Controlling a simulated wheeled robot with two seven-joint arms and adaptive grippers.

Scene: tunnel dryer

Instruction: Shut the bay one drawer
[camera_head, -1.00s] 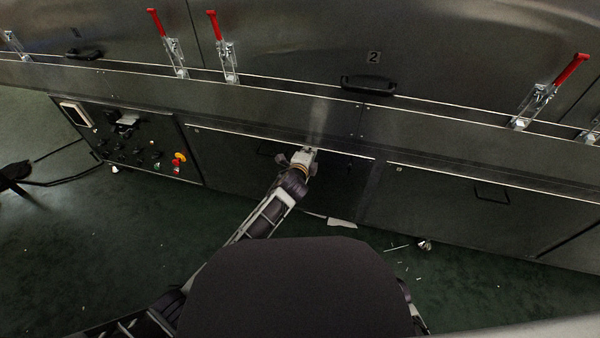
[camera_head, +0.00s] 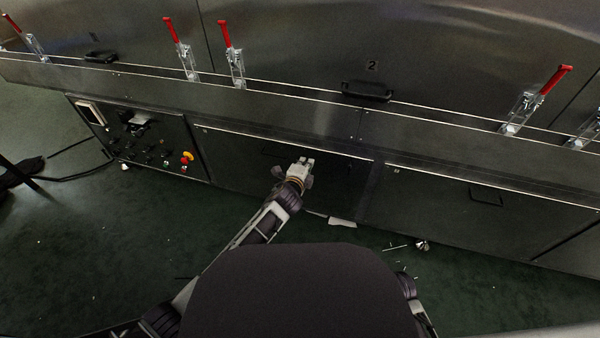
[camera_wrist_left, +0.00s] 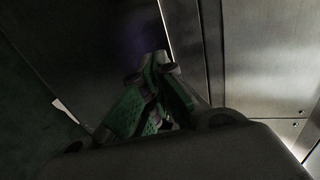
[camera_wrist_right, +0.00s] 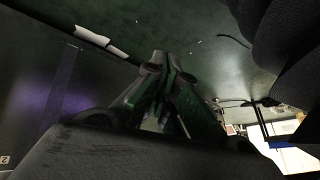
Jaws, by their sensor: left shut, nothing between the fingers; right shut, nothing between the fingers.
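The bay one drawer (camera_head: 235,155) is the dark front panel low in the machine, between the control panel and the right-hand drawer. Its front looks about level with the cabinet, though a small gap cannot be ruled out. Its dim handle (camera_head: 272,153) is just behind my left gripper (camera_head: 305,163), which is shut and empty before the drawer's right half; contact cannot be told. In the left wrist view its fingertips (camera_wrist_left: 155,68) are together beside the dark front (camera_wrist_left: 85,40). My right gripper (camera_wrist_right: 160,70) is shut and empty over the floor, hidden in the head view.
A second drawer (camera_head: 430,195) with a handle is at the right. The control panel (camera_head: 140,140) is at the left. Red-handled clamps (camera_head: 232,55) line the ledge above. White scraps (camera_head: 342,222) lie on the green floor, which is otherwise largely open.

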